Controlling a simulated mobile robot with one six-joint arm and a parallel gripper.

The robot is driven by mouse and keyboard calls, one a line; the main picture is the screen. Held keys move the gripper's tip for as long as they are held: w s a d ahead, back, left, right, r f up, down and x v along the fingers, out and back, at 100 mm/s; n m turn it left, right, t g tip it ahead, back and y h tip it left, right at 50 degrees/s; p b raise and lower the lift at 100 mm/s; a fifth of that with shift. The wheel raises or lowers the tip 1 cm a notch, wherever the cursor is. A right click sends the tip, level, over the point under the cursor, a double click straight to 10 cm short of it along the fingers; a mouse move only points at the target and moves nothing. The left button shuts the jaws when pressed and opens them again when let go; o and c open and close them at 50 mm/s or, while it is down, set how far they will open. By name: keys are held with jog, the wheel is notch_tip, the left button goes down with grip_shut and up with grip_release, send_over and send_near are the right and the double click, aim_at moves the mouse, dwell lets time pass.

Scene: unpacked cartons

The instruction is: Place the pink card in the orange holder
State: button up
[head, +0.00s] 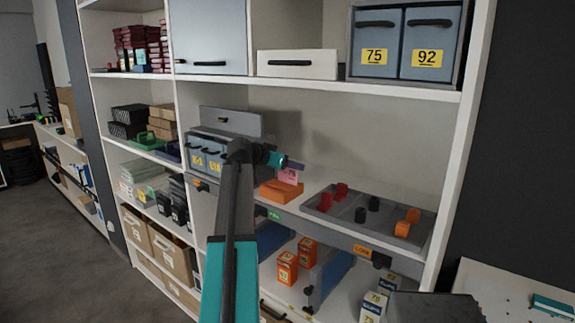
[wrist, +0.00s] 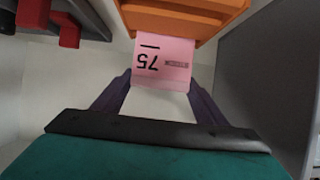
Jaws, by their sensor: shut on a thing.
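The pink card (head: 289,176) is in my gripper (head: 291,164) over the middle shelf. In the wrist view the pink card (wrist: 163,62) shows the number 75, upside down, and sits between the two dark fingertips of my gripper (wrist: 161,80). The orange holder (head: 281,192) rests on the shelf just below the card. In the wrist view the orange holder (wrist: 185,18) is at the top, and the card's far edge meets its near edge. I cannot tell whether the card's edge is inside the holder or only against it.
A grey tray (head: 345,226) with red, black and orange pieces lies to the right on the same shelf. Blue-grey bins (head: 207,150) stand to the left. The shelf above (head: 300,84) overhangs. Orange boxes (head: 288,268) stand on the shelf below.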

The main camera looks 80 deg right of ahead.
jog(key=o, duration=1.1)
jog(key=shift+f, duration=0.1)
jog(key=shift+c, duration=0.2)
jog(key=shift+r, duration=0.2)
jog(key=shift+w+a, duration=0.2)
jog(key=shift+a, duration=0.1)
jog(key=b+v, duration=0.2)
jog(key=v, duration=0.9)
jog(key=shift+r, duration=0.15)
